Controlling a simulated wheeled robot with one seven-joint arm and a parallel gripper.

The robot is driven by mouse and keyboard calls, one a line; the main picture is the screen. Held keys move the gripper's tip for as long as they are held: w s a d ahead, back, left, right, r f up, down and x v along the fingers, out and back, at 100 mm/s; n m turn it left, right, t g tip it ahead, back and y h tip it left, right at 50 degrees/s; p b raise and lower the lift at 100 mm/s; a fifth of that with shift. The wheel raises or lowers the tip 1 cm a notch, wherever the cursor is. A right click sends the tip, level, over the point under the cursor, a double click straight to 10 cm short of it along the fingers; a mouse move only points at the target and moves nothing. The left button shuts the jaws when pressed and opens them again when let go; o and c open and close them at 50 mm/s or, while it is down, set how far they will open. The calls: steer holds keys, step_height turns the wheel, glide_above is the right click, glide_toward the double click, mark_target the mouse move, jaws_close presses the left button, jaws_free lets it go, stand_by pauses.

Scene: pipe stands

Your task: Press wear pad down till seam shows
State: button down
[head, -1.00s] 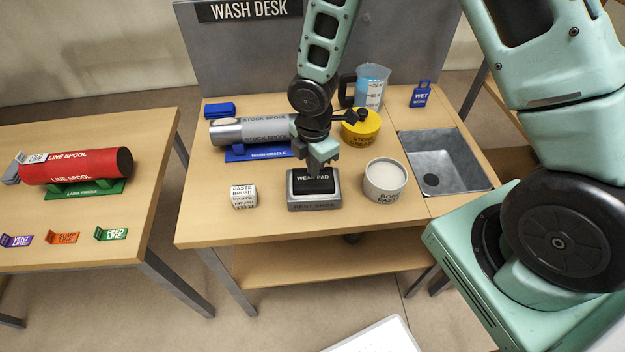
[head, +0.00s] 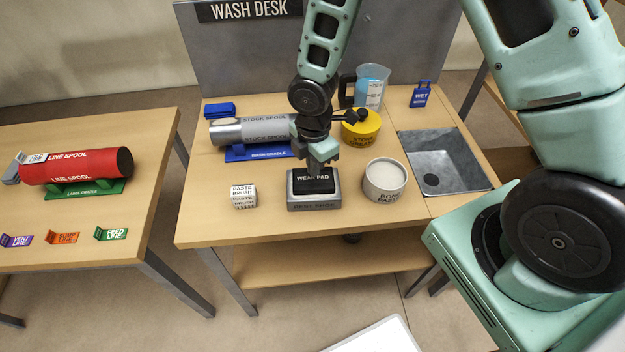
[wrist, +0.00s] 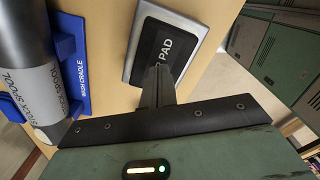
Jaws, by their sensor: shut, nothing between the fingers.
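The black wear pad (head: 312,184) sits in the grey metal rest shoe (head: 314,204) on the wash desk. The pad also shows in the wrist view (wrist: 165,45), framed by the shoe's pale metal rim (wrist: 138,22). My gripper (head: 318,166) is shut and empty, pointing down at the pad's far part. In the wrist view its closed fingers (wrist: 158,78) overlap the pad's lettering. I cannot tell for sure whether the fingertips touch the pad. No seam can be made out at this size.
A grey stock spool (head: 250,130) on a blue wash cradle (head: 258,152) is behind left. A paste brush block (head: 243,196) stands left, a round paste tub (head: 384,180) right, a yellow tub (head: 361,128) and a jug (head: 371,85) behind. A sink (head: 443,160) is at right.

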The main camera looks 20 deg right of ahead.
steer(key=shift+s+f+b, duration=0.1)
steer(key=shift+f+b, duration=0.35)
steer(key=shift+f, duration=0.4)
stand_by(3.8)
steer(key=shift+r, duration=0.1)
step_height(320, 180, up, 7)
steer(key=p, duration=0.6)
steer(key=shift+r, duration=0.1)
step_height(320, 180, up, 17)
steer(key=b, duration=0.1)
stand_by(0.6)
steer(key=shift+r, duration=0.1)
stand_by(0.4)
